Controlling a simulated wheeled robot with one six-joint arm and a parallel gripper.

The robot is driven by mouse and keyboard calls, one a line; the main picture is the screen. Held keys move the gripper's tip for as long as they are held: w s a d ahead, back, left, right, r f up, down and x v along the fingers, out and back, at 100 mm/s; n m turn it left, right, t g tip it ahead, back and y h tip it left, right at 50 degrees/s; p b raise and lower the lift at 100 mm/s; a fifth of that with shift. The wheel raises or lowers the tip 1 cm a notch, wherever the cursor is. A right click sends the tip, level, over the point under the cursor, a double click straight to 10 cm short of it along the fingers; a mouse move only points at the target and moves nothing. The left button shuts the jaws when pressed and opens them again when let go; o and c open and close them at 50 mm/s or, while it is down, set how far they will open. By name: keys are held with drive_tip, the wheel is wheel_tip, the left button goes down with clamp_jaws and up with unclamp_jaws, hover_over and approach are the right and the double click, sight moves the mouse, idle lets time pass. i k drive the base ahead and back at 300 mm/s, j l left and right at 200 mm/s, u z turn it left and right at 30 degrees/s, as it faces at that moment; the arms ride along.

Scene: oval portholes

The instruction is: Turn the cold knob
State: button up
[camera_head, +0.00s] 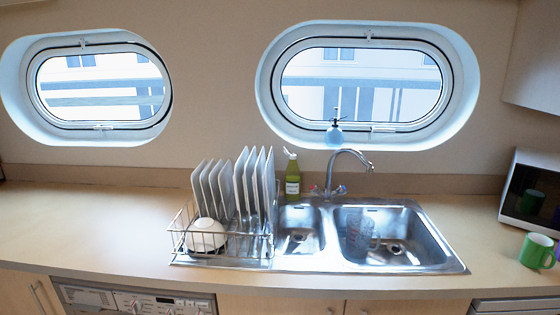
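The faucet (350,155) is a chrome gooseneck at the back of the sink, its spout curving to the right. Two small knobs flank its base, a left knob (313,190) and a right knob (341,190). Their coloured marks are too small to tell surely which one is the cold knob. My gripper is not in view, so its place and state do not show.
The steel double sink (430,262) holds a clear glass (360,234) in its right basin. A dish rack (220,262) with plates and a white bowl (206,235) stands left. A green soap bottle (292,178) is beside the left knob. A green mug (535,250) stands right.

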sight(341, 189)
drive_tip(key=i+j+z, duration=0.9)
drive_tip(key=i+l, duration=0.05)
drive_tip(key=i, duration=0.05)
